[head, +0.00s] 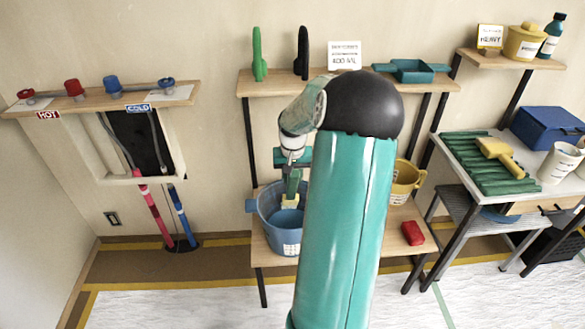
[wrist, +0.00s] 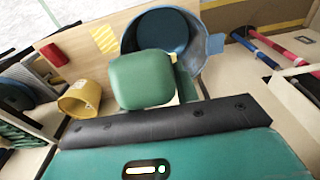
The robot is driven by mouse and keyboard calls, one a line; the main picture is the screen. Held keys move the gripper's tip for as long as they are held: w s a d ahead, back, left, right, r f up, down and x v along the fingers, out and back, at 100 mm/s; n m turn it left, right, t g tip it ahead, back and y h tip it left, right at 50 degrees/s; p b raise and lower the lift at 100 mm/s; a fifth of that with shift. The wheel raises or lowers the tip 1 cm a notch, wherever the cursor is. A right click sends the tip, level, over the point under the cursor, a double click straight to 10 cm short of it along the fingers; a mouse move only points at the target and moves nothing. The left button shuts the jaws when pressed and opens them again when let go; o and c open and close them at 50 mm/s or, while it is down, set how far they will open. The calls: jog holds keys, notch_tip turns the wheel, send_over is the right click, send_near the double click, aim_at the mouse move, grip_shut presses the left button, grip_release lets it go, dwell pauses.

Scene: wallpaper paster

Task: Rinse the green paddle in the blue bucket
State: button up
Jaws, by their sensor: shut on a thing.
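The blue bucket (head: 268,228) stands on the lower wooden shelf, left of my raised teal arm; it also shows at the top of the wrist view (wrist: 205,45). A darker blue surface shows inside it. My gripper (head: 293,172) points down above the bucket and is shut on the green paddle (head: 292,187). The paddle hangs down at the bucket's mouth, and its lower end is hard to make out. In the wrist view the paddle's broad green part (wrist: 143,80) covers part of the bucket. The fingertips are mostly hidden.
A yellow mug-like pot (head: 405,182) and a red block (head: 413,233) share the lower shelf, right of my arm. An upper shelf (head: 275,84) above holds a green upright tool (head: 259,55) and a black one (head: 303,52). Hot and cold taps (head: 112,86) are at left.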

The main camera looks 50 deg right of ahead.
notch_tip(320, 180, down, 12)
dwell(0.8)
jog(key=shift+f, duration=0.85)
jog(key=shift+f, duration=0.35)
jog(key=shift+f, duration=0.2)
dwell(0.8)
jog(key=shift+a+r, duration=0.1)
jog(key=shift+a, duration=1.45)
jog(key=shift+d, duration=3.1)
jog(key=shift+a, duration=3)
